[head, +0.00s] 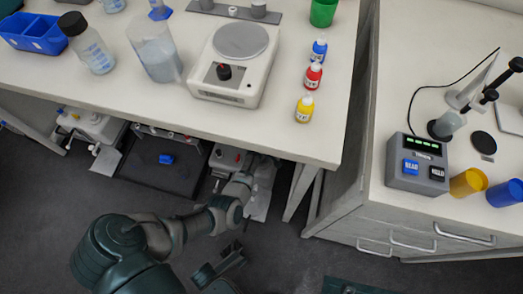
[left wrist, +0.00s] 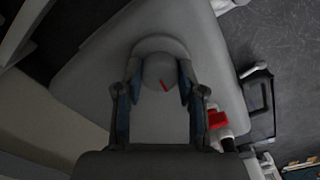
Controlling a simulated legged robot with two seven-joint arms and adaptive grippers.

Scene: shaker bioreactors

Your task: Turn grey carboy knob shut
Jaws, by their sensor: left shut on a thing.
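The grey carboy knob (left wrist: 160,71) is round with a short red mark that slants on its face. It sits on a broad grey surface (left wrist: 95,75) in the left wrist view. My left gripper (left wrist: 158,85) is shut on the knob, with one finger on each side. In the head view my left gripper (head: 243,179) reaches under the front edge of the table. The knob is hidden there by the arm and the table.
A red valve-like part (left wrist: 218,119) is close to the right finger in the left wrist view. The white table (head: 150,110) overhangs the arm. A dark platform (head: 160,175) stands beneath it, left of the gripper. A drawer cabinet (head: 400,235) stands at right.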

